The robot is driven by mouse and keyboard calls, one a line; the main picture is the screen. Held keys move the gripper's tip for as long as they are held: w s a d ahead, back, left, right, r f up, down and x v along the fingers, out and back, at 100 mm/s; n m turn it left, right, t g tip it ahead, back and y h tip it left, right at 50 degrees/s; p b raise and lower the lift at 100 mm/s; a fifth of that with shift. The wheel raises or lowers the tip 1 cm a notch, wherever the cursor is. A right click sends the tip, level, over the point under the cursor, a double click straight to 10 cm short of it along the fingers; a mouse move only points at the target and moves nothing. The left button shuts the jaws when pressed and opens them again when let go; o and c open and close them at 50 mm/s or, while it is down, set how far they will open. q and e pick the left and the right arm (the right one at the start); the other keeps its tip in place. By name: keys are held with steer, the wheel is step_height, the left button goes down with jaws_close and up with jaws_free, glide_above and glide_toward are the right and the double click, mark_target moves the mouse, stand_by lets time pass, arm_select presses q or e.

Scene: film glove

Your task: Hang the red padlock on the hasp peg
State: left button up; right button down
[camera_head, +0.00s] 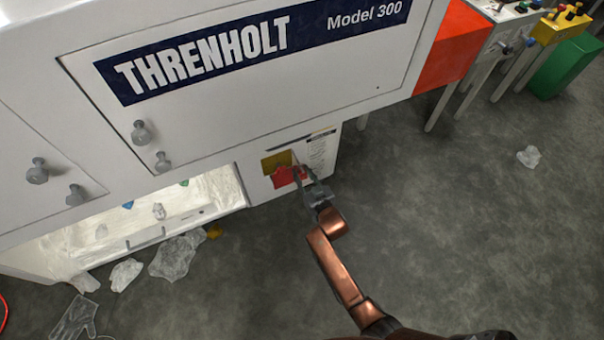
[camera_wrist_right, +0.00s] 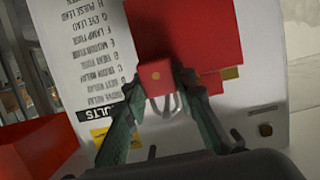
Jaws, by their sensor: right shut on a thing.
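The red padlock (camera_wrist_right: 157,77) is between the fingertips of my right gripper (camera_wrist_right: 161,85) in the right wrist view. Its small red body has a brass-coloured dot, and grey shackle bars show below it in that picture. In the head view my right gripper (camera_head: 304,176) is at the lower panel of the white machine, beside a red part (camera_head: 287,177) under a yellow plate (camera_head: 276,160). In the wrist view a larger red block (camera_wrist_right: 185,30) is behind the padlock. I cannot make out the hasp peg or tell whether the padlock touches anything. My left gripper is not in view.
The white machine (camera_head: 330,75) overhangs the panel, with grey knobs (camera_head: 141,132) on its front. Its lit open bay (camera_head: 205,195) is at the left. Clear plastic scraps (camera_head: 177,255) lie on the floor below. The grey floor at the right is mostly clear.

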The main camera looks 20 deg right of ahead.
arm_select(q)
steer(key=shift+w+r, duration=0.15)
arm_select(e)
steer(key=shift+w+r, duration=0.1)
steer(key=c, duration=1.8)
jaws_free()
steer(key=shift+c, duration=0.2)
steer(key=o, duration=0.3)
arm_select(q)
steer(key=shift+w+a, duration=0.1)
arm_select(e)
steer(key=v, duration=1.2)
steer(key=shift+a, duration=0.1)
